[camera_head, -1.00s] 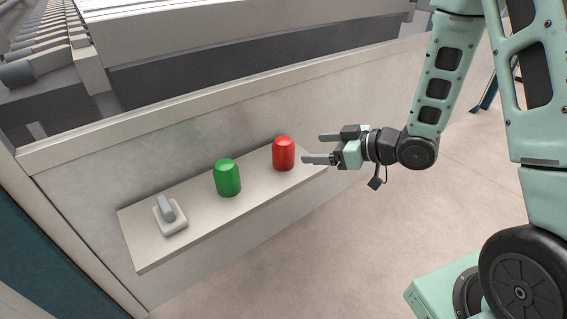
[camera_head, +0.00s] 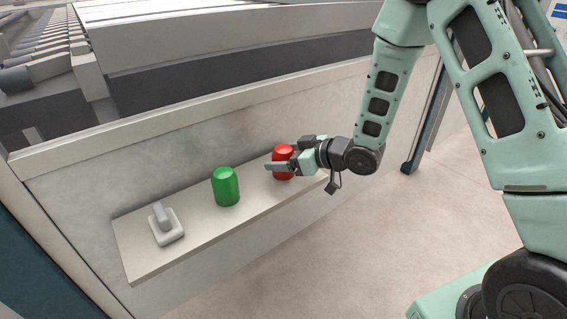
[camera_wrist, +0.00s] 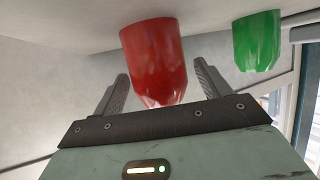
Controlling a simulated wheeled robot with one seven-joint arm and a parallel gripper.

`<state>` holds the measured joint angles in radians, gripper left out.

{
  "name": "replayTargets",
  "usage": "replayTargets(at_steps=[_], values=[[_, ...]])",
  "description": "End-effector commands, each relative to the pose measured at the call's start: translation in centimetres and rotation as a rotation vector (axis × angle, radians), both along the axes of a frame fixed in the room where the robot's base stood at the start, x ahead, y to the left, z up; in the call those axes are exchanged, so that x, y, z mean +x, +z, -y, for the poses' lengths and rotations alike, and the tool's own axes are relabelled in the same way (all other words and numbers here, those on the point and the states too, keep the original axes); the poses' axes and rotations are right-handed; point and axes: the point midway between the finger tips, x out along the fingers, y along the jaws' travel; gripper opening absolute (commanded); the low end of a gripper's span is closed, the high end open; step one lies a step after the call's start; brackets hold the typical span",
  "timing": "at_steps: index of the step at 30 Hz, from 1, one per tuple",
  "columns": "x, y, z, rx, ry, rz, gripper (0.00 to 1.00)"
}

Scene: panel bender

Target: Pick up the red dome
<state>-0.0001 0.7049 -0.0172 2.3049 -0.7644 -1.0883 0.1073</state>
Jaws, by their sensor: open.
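The red dome (camera_head: 283,152) stands upright at the right part of the shelf (camera_head: 190,236), partly hidden behind my gripper in the head view. My gripper (camera_head: 272,167) is open, with its fingers pointing left along the shelf. In the wrist view the red dome (camera_wrist: 155,62) is between the two fingers of my gripper (camera_wrist: 158,88), with a visible gap on each side. I cannot tell whether a finger touches it.
A green dome (camera_head: 226,187) stands left of the red one and also shows in the wrist view (camera_wrist: 257,42). A grey switch on a white base (camera_head: 166,228) is at the shelf's left end. The machine wall (camera_head: 150,160) rises behind; open floor lies in front.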

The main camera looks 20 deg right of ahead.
Motion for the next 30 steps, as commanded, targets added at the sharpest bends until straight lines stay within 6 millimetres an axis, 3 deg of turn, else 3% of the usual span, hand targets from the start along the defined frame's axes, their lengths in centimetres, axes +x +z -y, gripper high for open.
replayTargets(at_steps=[3,8,19,30], values=[[0.0,0.0,0.0,0.0,0.0,0.0,0.73],[0.0,0.0,0.0,0.0,0.0,0.0,0.29],[0.0,0.8,0.0,0.001,0.0,0.002,0.28],[0.0,7.7,0.1,0.0,0.0,0.004,0.28]])
